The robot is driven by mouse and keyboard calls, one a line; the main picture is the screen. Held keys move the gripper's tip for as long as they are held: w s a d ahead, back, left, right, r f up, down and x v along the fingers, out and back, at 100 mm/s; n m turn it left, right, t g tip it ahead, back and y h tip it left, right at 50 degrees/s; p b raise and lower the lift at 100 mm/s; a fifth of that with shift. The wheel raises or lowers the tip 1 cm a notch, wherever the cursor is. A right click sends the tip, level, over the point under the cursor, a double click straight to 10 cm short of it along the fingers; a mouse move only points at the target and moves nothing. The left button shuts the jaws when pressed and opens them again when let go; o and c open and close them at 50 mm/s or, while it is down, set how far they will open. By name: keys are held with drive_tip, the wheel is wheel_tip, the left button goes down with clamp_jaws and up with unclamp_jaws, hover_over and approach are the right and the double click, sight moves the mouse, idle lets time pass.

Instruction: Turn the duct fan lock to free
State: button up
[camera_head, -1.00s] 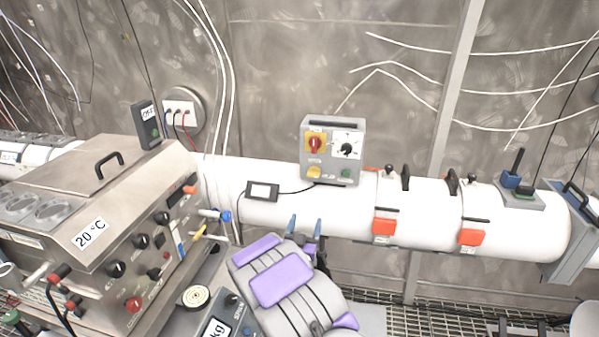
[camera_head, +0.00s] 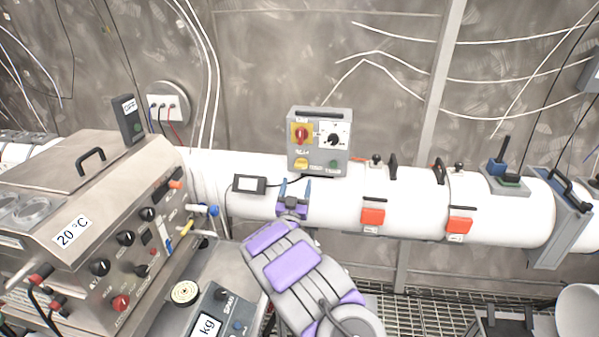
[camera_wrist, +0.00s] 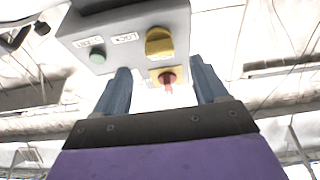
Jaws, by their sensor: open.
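A grey control box (camera_head: 320,143) sits on top of the white duct. Its face has a red switch on a yellow plate (camera_head: 301,133) at upper left, a black dial (camera_head: 334,139) at upper right, a yellow knob (camera_head: 300,163) below the switch and a green button (camera_head: 333,164). Which of these is the lock cannot be read from the labels. My gripper (camera_head: 294,188) is open and empty just below the box's left part. In the wrist view, upside down, the yellow knob (camera_wrist: 158,42) and red switch (camera_wrist: 167,78) show between my fingers (camera_wrist: 160,70), apart from them.
A small display (camera_head: 249,184) is wired to the box, left of my gripper. The white duct (camera_head: 408,195) carries red-orange latches (camera_head: 373,216) and black levers to the right. A steel machine (camera_head: 110,215) and a scale (camera_head: 207,310) stand at left. Open air lies before the duct.

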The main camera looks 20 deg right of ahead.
sight(300, 168)
drive_tip(key=shift+b+x, duration=0.4)
drive_tip(key=shift+x, duration=3.05)
drive_tip(key=c, duration=1.1)
drive_tip(key=shift+o, duration=0.2)
